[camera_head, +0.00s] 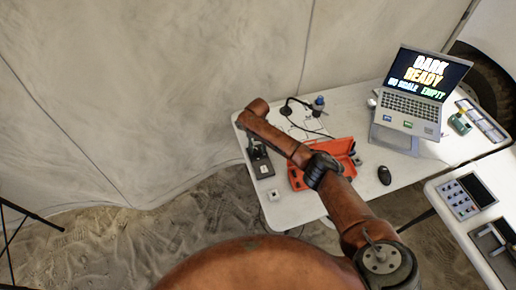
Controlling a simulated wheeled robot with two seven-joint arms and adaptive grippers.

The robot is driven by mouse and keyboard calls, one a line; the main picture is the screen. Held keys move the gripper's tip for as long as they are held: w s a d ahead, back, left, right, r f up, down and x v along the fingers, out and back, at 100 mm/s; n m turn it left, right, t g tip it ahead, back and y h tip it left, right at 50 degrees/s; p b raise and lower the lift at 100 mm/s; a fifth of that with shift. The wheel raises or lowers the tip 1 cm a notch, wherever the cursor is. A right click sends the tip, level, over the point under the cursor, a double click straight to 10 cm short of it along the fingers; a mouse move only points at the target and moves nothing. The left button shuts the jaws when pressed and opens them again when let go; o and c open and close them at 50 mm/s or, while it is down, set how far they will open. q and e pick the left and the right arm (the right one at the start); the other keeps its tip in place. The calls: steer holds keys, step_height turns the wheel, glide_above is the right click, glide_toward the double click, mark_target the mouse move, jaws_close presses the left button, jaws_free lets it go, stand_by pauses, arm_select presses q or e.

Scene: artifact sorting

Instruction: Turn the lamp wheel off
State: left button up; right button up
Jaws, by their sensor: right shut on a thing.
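My right arm reaches in from the lower right across the white table, and its wrist bends down near the table's left end. My right gripper (254,148) is dark and small here, and it is shut at a dark, flat device (261,168) near the table's left edge. The lamp wheel itself is too small and too covered by the gripper to make out. I cannot tell from this view which way the wheel is turned or whether a lamp is lit. My left gripper is not in view.
A red open case (296,180) lies partly under my forearm. A small white box (273,195) sits at the table's front edge. A laptop (420,90) on a stand, a black mouse (384,175) and a blue-capped item (319,102) stand further right and back. A second table (450,225) is at right.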

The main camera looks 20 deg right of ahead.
mark_target(257, 150)
steer(key=o, duration=1.1)
steer(key=shift+o, duration=0.2)
steer(key=shift+r, duration=0.1)
step_height(257, 150, up, 12)
